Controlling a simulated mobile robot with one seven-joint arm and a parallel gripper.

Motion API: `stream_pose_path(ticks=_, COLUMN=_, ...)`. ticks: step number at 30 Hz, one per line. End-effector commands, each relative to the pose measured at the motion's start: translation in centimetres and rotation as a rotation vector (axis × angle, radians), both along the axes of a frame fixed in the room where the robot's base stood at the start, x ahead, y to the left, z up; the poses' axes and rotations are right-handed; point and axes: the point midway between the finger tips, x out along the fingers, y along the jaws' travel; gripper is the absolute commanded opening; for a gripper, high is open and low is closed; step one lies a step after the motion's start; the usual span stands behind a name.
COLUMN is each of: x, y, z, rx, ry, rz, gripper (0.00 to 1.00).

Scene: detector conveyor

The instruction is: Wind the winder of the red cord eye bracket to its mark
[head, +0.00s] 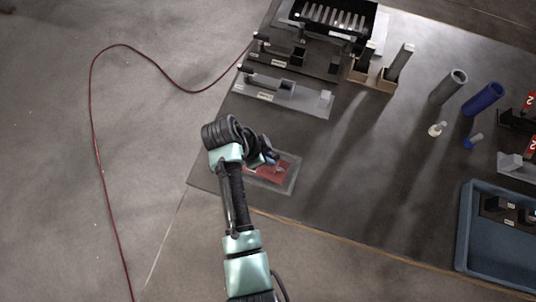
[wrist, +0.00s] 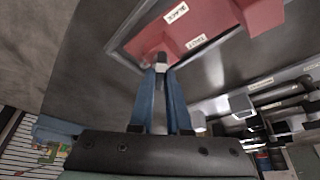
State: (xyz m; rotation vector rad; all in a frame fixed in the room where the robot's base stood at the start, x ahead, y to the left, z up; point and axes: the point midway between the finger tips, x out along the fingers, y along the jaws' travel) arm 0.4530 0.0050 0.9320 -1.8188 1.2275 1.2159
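My gripper (head: 268,160) is over a red plate (head: 277,173) with raised red blocks, set in a grey tray (head: 290,187) near the table's left corner. In the wrist view my two blue fingers (wrist: 161,75) point at the red part (wrist: 190,32). A small pale-tipped grey peg (wrist: 161,58) stands at the fingertips. I cannot tell whether the fingers clamp it. A thin red cord (head: 92,120) loops over the floor and ends near a dark bracket (head: 320,70) at the table's back left. No winder or mark can be made out clearly.
A light grey bracket (head: 300,97) lies behind the red plate. Beyond it stand a black slotted rack (head: 330,35) and a wooden holder (head: 374,78). Grey and blue cylinders (head: 484,99) stand to the right. A blue tray (head: 490,265) is at front right. The table's middle is clear.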

Motion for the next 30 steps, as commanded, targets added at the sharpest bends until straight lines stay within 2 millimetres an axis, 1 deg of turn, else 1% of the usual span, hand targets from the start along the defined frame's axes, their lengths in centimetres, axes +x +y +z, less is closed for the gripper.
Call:
stream_pose_path(ticks=1, x=0.0, y=0.0, z=0.0, rx=0.0, ry=-0.001, rz=0.001, gripper=0.26)
stream_pose_path(ticks=4, x=0.0, y=0.0, z=0.0, rx=0.0, ry=0.0, rz=0.001, gripper=0.44)
stream_pose_path(ticks=13, x=0.0, y=0.0, z=0.1, rx=-0.001, ry=0.0, rz=0.001, gripper=0.44)
stream_pose_path(ticks=17, x=0.0, y=0.3, z=0.8, rx=0.0, ry=-0.003, rz=0.002, gripper=0.44)
stream_pose_path(ticks=20, x=-0.2, y=0.9, z=2.1, rx=0.001, ry=-0.004, rz=0.004, gripper=0.44)
stream_pose_path(ticks=30, x=-1.2, y=3.5, z=8.9, rx=0.0, ry=-0.006, rz=0.004, gripper=0.44)
